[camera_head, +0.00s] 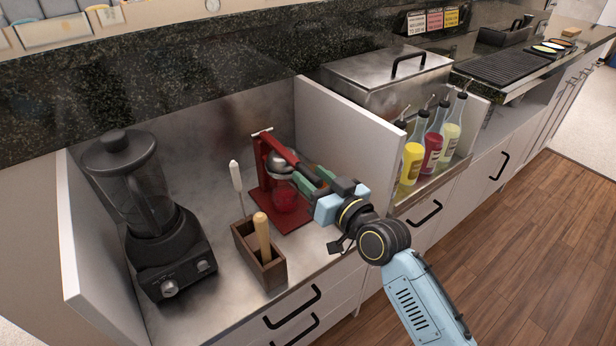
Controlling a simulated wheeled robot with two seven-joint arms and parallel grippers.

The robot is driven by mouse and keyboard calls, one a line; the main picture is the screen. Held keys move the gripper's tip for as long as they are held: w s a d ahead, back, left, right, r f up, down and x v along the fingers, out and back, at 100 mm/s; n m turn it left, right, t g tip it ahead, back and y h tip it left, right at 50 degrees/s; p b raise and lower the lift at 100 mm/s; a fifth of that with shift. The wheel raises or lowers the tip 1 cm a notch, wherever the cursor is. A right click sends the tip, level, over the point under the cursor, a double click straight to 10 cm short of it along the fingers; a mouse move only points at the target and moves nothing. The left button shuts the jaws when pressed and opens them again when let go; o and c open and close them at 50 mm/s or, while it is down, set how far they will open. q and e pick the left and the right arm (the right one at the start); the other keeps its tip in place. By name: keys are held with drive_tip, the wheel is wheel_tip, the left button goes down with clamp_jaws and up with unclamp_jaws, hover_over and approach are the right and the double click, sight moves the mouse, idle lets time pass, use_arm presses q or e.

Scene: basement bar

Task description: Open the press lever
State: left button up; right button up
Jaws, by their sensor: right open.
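The press (264,172) is a red hand juicer standing on the steel counter between two white panels. It has a red base plate, a metal dome and a red cup under the dome. Its lever (283,150) runs from the top of the press down to the right, towards my right gripper. My right gripper (309,184) has green fingers, one on each side of the lever's dark end. It is open, and I cannot tell whether the fingers touch the lever. My left gripper does not show.
A black blender (150,215) stands at the left. A wooden holder (268,268) with utensils stands in front of the press. A white panel (345,130) separates the press from several sauce bottles (433,138) at the right. Dark granite lies behind.

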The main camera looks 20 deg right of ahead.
sight(288, 156)
drive_tip(key=shift+x, duration=1.05)
clamp_jaws()
